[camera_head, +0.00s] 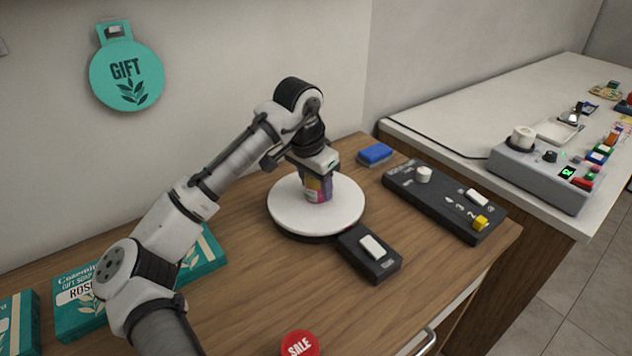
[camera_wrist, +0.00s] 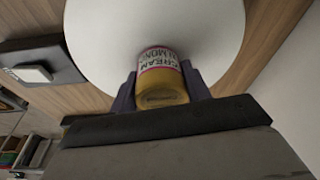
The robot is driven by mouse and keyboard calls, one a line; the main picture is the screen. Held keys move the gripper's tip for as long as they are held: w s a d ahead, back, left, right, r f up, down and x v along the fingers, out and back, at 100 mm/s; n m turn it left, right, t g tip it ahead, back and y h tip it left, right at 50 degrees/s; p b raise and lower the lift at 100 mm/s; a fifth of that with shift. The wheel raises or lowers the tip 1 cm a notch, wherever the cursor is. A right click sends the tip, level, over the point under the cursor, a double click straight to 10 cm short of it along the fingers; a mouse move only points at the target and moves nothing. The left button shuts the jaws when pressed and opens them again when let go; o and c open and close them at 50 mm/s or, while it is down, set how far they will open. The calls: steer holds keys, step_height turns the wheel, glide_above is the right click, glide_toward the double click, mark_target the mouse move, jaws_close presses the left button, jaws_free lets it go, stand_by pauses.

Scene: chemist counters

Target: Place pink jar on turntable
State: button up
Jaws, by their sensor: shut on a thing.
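A small jar (camera_head: 321,193) with a pink, purple and yellow look stands upright at the white turntable (camera_head: 290,214). In the wrist view the jar (camera_wrist: 160,75) shows a pale label with "CREAM" on it and a yellow end. My gripper (camera_head: 318,182) points down over the turntable, shut on the jar, with a dark finger on each side of it. The turntable disc (camera_wrist: 105,40) fills the background behind the jar. The jar's base seems at the disc's surface, but I cannot tell whether it touches. The gripper partly hides the jar's upper part.
A dark box with a white switch (camera_head: 372,246) adjoins the turntable. A black control panel (camera_head: 440,203) and a blue block (camera_head: 375,154) are at the right. Green soap boxes (camera_head: 75,305) and a red SALE disc (camera_head: 300,344) are nearer the front. A grey device (camera_head: 545,175) stands on the other counter.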

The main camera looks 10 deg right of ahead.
steer(key=shift+f, duration=0.1)
steer(key=o, duration=1)
steer(key=b+v, duration=0.1)
steer(key=v, duration=1.1)
steer(key=shift+d, duration=0.1)
